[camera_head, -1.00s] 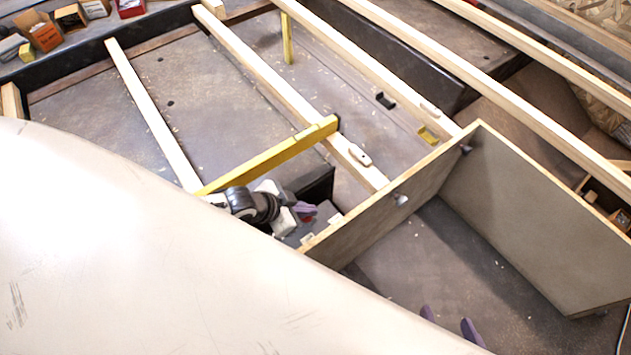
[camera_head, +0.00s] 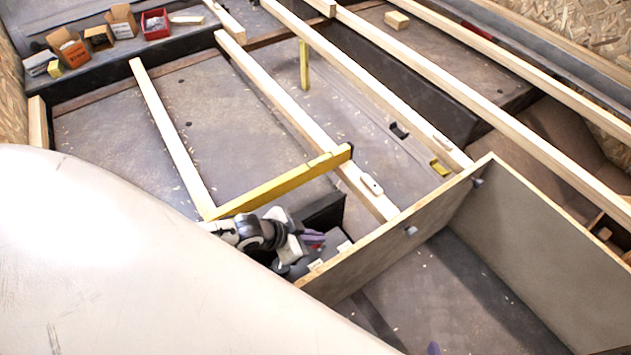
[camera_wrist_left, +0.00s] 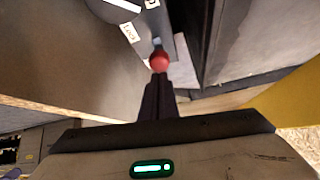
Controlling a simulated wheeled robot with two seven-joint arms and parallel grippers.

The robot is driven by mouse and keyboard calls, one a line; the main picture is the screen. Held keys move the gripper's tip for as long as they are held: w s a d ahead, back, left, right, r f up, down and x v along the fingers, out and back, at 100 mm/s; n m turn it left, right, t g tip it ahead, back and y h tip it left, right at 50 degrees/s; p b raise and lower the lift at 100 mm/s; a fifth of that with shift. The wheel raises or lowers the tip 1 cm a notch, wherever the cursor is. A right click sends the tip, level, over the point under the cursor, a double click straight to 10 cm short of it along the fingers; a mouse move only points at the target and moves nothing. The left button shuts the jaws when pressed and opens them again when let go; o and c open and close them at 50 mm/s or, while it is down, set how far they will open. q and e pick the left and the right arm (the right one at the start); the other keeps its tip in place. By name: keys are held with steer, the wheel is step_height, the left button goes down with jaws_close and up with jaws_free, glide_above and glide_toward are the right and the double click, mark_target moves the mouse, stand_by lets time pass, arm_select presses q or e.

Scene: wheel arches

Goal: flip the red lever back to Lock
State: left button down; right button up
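The lever's round red knob (camera_wrist_left: 160,61) shows in the left wrist view, beside a grey plate (camera_wrist_left: 155,22) with white labels. The nearer label (camera_wrist_left: 130,33) seems to read "LOCK", turned over in the picture. My left gripper (camera_wrist_left: 158,75) has its dark fingers together, their tips right at the knob; I cannot tell whether they touch it. In the head view my left gripper (camera_head: 312,238) reaches into the corner between the dark box and the board partition; the knob is not clear there. Of my right gripper only a purple fingertip (camera_head: 433,348) shows at the bottom edge.
A yellow beam (camera_head: 278,184) lies just beyond my left arm. A board partition (camera_head: 395,235) stands right of my left gripper. Long pale wooden slats (camera_head: 290,105) cross the frame. Small boxes (camera_head: 122,20) sit on the far left ledge. The floor right of the partition is open.

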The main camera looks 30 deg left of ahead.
arm_select(q)
steer(key=p+v, duration=0.6)
steer(key=v, duration=0.3)
steer(key=shift+d+r, duration=0.35)
steer(key=shift+r, duration=0.05)
arm_select(e)
steer(key=r, duration=0.2)
steer(key=d+r, duration=0.1)
steer(key=shift+w, duration=0.3)
steer(key=shift+a, duration=0.1)
